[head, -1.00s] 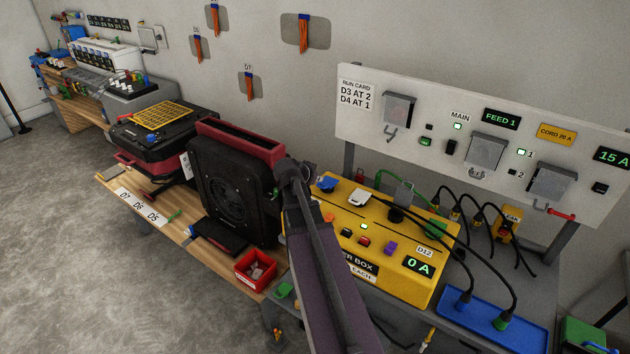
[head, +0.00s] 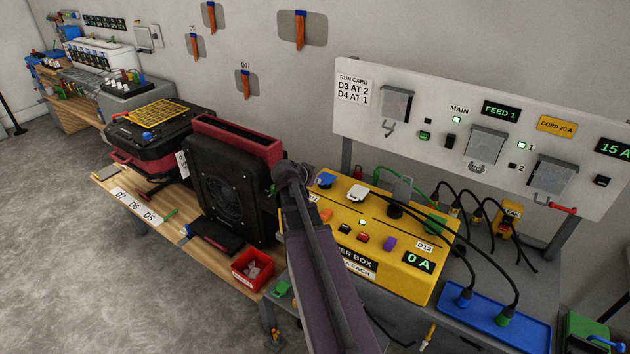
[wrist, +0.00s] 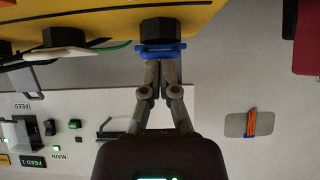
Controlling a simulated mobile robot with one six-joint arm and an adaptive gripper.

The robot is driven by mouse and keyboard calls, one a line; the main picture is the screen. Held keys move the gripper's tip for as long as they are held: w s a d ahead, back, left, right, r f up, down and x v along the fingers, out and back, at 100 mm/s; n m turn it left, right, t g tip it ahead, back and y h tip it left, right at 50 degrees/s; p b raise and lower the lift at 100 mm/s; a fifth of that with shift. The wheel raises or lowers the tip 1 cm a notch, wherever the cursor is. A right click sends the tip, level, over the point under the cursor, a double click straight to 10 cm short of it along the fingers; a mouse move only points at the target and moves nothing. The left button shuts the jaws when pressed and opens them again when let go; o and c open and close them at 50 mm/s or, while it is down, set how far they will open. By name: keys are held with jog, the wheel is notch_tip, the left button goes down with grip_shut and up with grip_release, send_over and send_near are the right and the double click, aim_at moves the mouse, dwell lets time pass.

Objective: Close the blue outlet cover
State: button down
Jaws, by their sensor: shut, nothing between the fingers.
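The yellow power box (head: 405,268) stands on the bench, with the blue outlet cover (head: 326,180) at its back left corner. In the wrist view the blue cover (wrist: 172,50) stands beside a black outlet (wrist: 157,27) on the yellow box, and the outlet's face is not covered by it. My gripper (wrist: 161,64) is shut and empty, its fingertips right at the blue cover; I cannot tell whether they touch. In the head view my arm hides most of the gripper and the box's left side.
A white cover (head: 357,193) and a green cover (head: 435,224) are on the same box, with black cords rising from it. A black fan unit (head: 232,195) stands close on the left. The panel (head: 350,120) with grey covers stands behind. A red bin (head: 253,268) sits in front.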

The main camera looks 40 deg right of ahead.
jog(key=shift+a+f+b, duration=0.1)
jog(key=shift+f+b, duration=0.55)
jog(key=shift+f, duration=0.15)
jog(key=shift+s, duration=0.1)
jog(key=shift+r+p, duration=0.25)
jog(key=shift+p, duration=0.05)
jog(key=shift+r+p, duration=0.6)
jog(key=shift+r, duration=0.2)
jog(key=d+r+p+v, duration=0.1)
jog(key=p+v, duration=0.8)
jog(key=v, duration=0.3)
jog(key=shift+a+r, duration=0.3)
jog(key=shift+r, duration=0.05)
jog(key=shift+a, duration=0.1)
